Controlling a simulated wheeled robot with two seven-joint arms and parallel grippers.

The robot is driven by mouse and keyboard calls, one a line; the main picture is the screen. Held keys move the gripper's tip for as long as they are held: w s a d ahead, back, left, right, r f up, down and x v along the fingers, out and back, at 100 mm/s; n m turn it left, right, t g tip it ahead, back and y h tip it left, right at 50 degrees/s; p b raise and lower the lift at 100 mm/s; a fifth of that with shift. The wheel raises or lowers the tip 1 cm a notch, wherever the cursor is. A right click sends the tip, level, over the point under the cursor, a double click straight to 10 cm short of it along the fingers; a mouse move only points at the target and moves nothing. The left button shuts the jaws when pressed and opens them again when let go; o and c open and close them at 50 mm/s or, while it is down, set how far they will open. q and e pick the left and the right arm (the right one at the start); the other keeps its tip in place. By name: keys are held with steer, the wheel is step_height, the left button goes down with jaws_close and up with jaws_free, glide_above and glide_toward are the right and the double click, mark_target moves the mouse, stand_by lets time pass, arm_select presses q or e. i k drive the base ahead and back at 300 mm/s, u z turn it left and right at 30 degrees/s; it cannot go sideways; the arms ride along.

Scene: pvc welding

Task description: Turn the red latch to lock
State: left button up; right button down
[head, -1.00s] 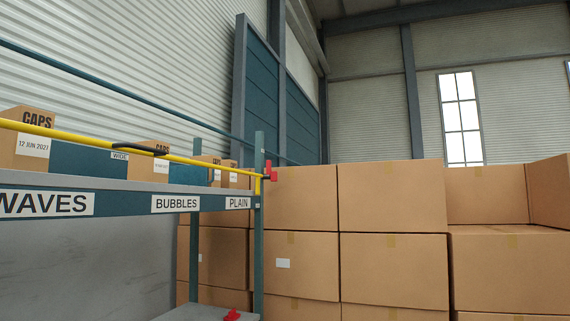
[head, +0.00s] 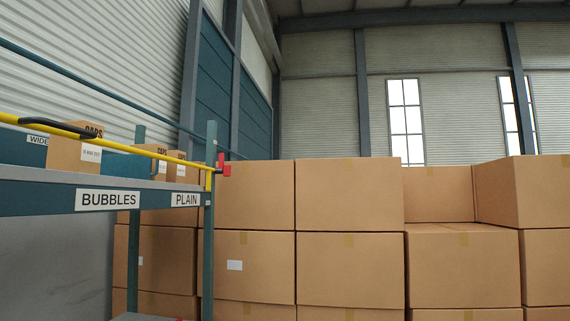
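A red latch (head: 224,165) sits at the right end of the yellow bar (head: 150,148), beside the rack's blue-green front post (head: 209,240). The bar runs along the front of the rack's upper shelf and has a black handle (head: 55,127) near the left edge. I cannot tell from here whether the latch is locked. A small piece of another red part (head: 182,319) shows at the bottom edge, mostly cut off. Neither of my grippers is in the head view.
The shelf (head: 40,200) carries several cardboard boxes (head: 75,152) and blue bins behind the bar. Its labels read BUBBLES and PLAIN. Large stacked cartons (head: 349,195) fill the area right of the rack, close behind the post.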

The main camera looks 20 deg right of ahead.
mark_target(226, 170)
steer(key=z, duration=0.7)
steer(key=i, duration=1.05)
steer(key=u, duration=0.5)
steer(key=i, duration=0.85)
steer(key=u, duration=0.75)
